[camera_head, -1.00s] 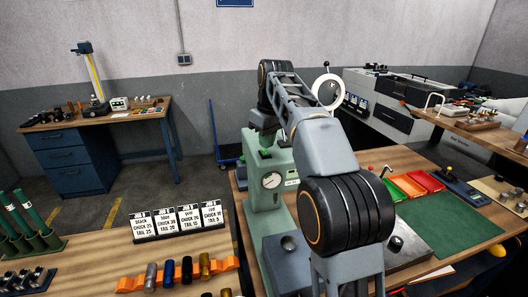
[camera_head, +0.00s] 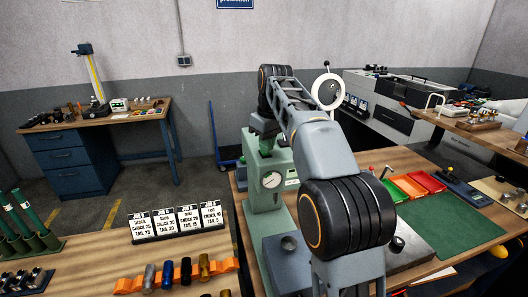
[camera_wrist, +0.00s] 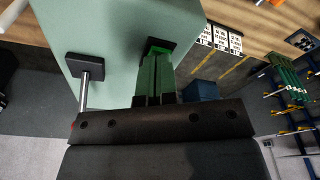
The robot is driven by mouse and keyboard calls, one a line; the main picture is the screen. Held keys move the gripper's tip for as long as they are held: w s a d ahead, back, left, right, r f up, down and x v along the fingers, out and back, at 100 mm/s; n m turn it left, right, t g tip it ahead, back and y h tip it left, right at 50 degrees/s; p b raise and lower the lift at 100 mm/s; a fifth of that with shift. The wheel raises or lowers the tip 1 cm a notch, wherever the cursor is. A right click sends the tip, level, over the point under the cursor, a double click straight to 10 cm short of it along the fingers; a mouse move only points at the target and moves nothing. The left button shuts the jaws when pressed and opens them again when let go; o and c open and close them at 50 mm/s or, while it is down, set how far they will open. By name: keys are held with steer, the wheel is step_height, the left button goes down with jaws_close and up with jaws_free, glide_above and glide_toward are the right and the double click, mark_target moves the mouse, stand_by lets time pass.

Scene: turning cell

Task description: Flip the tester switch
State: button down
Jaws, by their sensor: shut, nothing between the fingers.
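The tester is a pale green machine (camera_head: 265,197) with a round dial (camera_head: 272,180), standing on the wooden bench. In the wrist view its pale green body (camera_wrist: 115,30) fills the upper left. My gripper (camera_wrist: 158,52) has green fingers, closed together and empty. Their tips are at a small black plate (camera_wrist: 160,43) on the tester body, with a bit of bright green at it. The fingers cover most of this plate, so I cannot tell the switch's position or whether they touch it. A chrome lever (camera_wrist: 85,92) sticks out of another black plate to the left.
Job cards (camera_head: 180,221) and an orange rack (camera_head: 178,277) of cylinders are on the bench left of the tester. Red, orange and green trays (camera_head: 411,187) and a green mat (camera_head: 450,226) lie to the right. Floor is clear behind the job cards.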

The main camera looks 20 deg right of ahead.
steer(key=shift+f+b, duration=0.3)
steer(key=shift+f, duration=0.1)
step_height(320, 180, up, 3)
steer(key=p, duration=0.3)
steer(key=shift+f, duration=0.15)
steer(key=shift+r+p, duration=0.35)
steer(key=shift+r, duration=1.85)
